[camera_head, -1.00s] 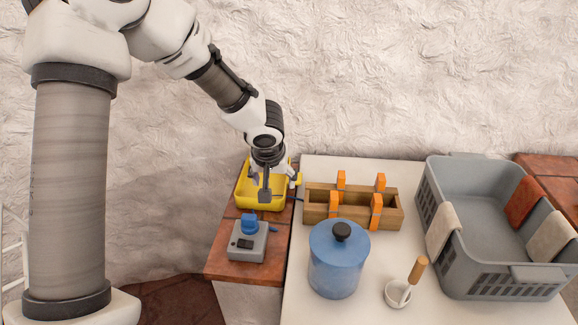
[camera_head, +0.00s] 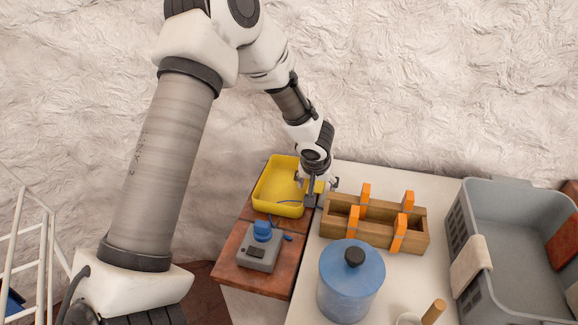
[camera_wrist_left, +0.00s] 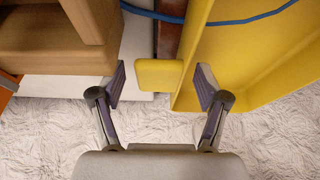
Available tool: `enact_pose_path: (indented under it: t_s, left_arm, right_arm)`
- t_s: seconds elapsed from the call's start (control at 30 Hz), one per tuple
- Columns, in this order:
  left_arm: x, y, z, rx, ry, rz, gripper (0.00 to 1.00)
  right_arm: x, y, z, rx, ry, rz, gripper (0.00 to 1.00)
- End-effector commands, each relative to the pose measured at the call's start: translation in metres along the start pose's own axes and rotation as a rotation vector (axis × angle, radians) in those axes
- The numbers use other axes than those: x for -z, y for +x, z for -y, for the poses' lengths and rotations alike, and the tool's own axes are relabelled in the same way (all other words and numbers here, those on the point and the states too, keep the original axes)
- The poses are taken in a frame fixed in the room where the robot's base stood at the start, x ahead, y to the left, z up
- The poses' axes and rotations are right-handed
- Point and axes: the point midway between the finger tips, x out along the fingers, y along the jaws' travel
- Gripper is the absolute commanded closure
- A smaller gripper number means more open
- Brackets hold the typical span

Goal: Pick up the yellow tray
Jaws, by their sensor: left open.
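The yellow tray (camera_head: 266,200) sits on the reddish tiled strip at the back left of the counter. My left gripper (camera_head: 317,190) is at the tray's right side, pointing down, and hides part of that side. In the left wrist view the gripper (camera_wrist_left: 160,83) is open, with a small yellow tab of the tray (camera_wrist_left: 158,73) between its fingers in the picture. The right-hand finger overlaps the tray wall; I cannot tell whether it touches. A blue cable (camera_wrist_left: 250,19) crosses the tray in that view. My right gripper is not in view.
A wooden box (camera_head: 374,235) with orange clips stands close right of the gripper. A grey-blue switch box (camera_head: 258,257) is in front of the tray. A blue lidded jar (camera_head: 350,285) and a grey basket (camera_head: 497,260) stand further right. The textured wall is behind.

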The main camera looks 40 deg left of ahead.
Motion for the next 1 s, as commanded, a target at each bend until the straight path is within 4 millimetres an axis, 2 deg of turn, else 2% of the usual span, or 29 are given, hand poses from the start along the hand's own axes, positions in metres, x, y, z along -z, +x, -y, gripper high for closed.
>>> enact_pose_path:
  t_s: [0.07, 0.2, 0.27, 0.5, 0.6, 0.67, 0.9, 1.0]
  left_arm:
    - [0.0, 0.0, 0.0, 0.0, 0.0, 0.0, 0.29]
    - [0.0, 0.0, 0.0, 0.0, 0.0, 0.0, 0.78]
    - [0.0, 0.0, 0.0, 0.0, 0.0, 0.0, 0.95]
    - [0.0, 0.0, 0.0, 0.0, 0.001, 0.001, 0.96]
    - [0.003, -0.006, 0.0, 0.0, 0.001, -0.001, 0.96]
    - [0.007, -0.015, 0.0, -0.001, 0.0, -0.003, 0.96]
    - [0.029, -0.069, 0.0, -0.001, -0.002, -0.004, 0.96]
    - [0.036, -0.085, 0.0, 0.0, 0.0, -0.004, 0.96]
  right_arm:
    - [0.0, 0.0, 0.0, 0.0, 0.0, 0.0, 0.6]
    - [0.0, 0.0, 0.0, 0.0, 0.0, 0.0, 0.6]
    - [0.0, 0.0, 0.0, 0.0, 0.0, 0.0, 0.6]
    - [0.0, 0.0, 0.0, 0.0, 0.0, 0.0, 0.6]
    - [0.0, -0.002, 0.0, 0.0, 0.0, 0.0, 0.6]
    - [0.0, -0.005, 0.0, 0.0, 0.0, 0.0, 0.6]
    - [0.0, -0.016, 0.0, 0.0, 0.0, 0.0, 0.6]
    - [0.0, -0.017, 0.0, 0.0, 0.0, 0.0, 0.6]
